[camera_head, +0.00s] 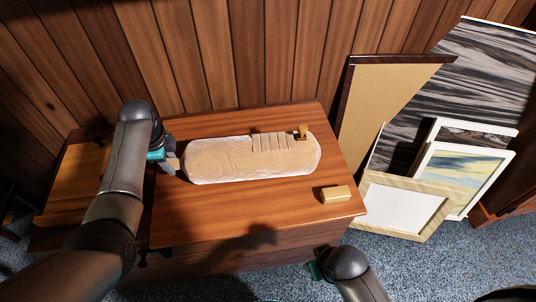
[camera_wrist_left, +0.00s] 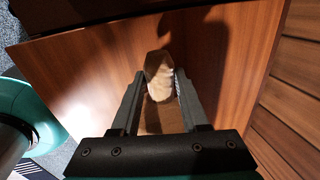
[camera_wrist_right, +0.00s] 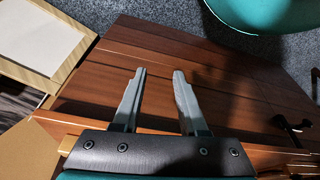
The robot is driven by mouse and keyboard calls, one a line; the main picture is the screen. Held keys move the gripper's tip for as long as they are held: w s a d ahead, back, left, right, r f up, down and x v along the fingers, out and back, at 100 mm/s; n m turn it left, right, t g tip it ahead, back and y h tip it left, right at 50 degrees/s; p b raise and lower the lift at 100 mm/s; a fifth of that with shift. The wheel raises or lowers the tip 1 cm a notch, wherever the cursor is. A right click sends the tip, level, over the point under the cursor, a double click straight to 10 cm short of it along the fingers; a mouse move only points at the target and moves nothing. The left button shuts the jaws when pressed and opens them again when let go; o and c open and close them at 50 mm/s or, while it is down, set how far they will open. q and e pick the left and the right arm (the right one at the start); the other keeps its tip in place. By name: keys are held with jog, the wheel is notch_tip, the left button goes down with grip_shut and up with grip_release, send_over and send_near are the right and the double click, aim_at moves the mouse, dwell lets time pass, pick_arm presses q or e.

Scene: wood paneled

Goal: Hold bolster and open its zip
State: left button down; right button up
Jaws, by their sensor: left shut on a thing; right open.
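The cream bolster (camera_head: 225,160) lies lengthwise across the wooden chest top in the head view. A row of pale bands (camera_head: 270,142) runs along its far right side, and a small golden zip pull (camera_head: 303,131) stands up near its right end. My left gripper (camera_head: 176,163) is at the bolster's left end and shut on it. In the left wrist view, the bolster's end (camera_wrist_left: 160,75) sits between the two fingers. My right gripper (camera_wrist_right: 160,75) is open and empty, its fingers apart over the wood in the right wrist view. In the head view it is low, in front of the chest.
A small yellow block (camera_head: 336,194) lies on the chest top (camera_head: 220,215) near its right front corner. Several frames and panels lean at the right, including a white-centred frame (camera_head: 400,208). A wood-paneled wall stands behind. The chest's front middle is clear.

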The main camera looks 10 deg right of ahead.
jog(key=shift+w+a+r+y, duration=0.15)
jog(key=shift+w+a+y, duration=0.05)
jog(key=shift+w+y, duration=0.1)
jog(key=shift+c, duration=1.4)
jog(key=w+r+m+y, duration=0.1)
jog(key=w+a+r+m+t+y, duration=0.1)
jog(key=w+r+m+t+y, duration=0.1)
jog(key=shift+w+a+r, duration=0.15)
jog(key=shift+a, duration=0.15)
grip_shut()
jog(key=w+d+r+m+t, duration=0.4)
jog(key=d+r+m+t, duration=0.1)
jog(key=r, duration=0.3)
jog(key=w+d+r+m+t, duration=0.4)
jog(key=d+r+m+t, duration=0.2)
jog(key=r, duration=0.3)
jog(key=shift+w+d+r+m, duration=0.35)
jog(key=shift+d+m, duration=0.2)
jog(key=shift+m, duration=0.25)
